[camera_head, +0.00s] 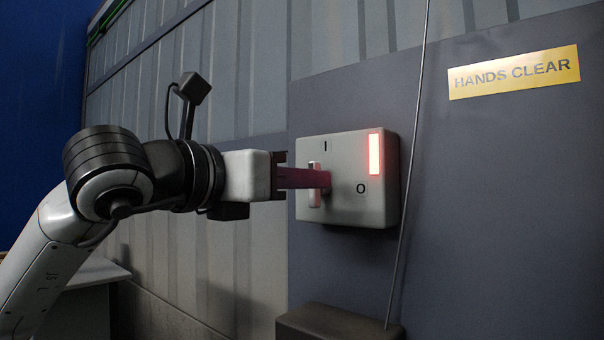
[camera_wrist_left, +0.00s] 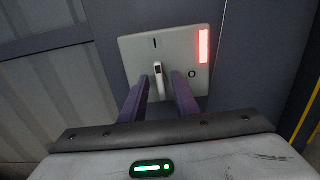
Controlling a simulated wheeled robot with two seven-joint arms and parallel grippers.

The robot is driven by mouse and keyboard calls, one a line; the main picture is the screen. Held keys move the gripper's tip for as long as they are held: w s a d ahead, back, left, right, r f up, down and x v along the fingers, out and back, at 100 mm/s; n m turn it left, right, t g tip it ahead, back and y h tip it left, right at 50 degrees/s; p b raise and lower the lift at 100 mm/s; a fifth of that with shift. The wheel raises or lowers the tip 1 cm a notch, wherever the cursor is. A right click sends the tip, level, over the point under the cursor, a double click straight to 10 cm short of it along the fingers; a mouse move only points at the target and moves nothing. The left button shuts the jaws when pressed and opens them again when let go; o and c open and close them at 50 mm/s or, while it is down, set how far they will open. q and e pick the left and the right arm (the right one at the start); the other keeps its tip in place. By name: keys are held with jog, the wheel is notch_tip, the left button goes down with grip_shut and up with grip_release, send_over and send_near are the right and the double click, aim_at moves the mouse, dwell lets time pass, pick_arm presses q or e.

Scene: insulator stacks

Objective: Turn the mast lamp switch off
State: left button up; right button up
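The mast lamp switch is a light grey box (camera_head: 346,209) on a dark wall panel, marked I at the upper left and O at the lower right. Its lever (camera_head: 314,190) stands near upright towards the I side, and the lever also shows in the left wrist view (camera_wrist_left: 159,80). A red indicator strip (camera_head: 376,153) on the box is lit. My left gripper (camera_head: 322,180) is at the box face. In the left wrist view its two purple fingers (camera_wrist_left: 160,88) stand apart on either side of the lever, with gaps visible. My right gripper is in neither view.
A thin cable (camera_head: 408,180) runs down past the box's right side. A yellow HANDS CLEAR sign (camera_head: 514,73) is at the upper right. A dark box (camera_head: 338,324) sits below the switch. Ribbed metal wall (camera_head: 250,70) lies behind my left arm.

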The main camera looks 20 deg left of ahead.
pick_arm(q)
jog(key=shift+w+d, duration=0.1)
jog(key=shift+w, duration=0.2)
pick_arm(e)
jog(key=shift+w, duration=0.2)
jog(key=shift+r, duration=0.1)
pick_arm(q)
grip_shut()
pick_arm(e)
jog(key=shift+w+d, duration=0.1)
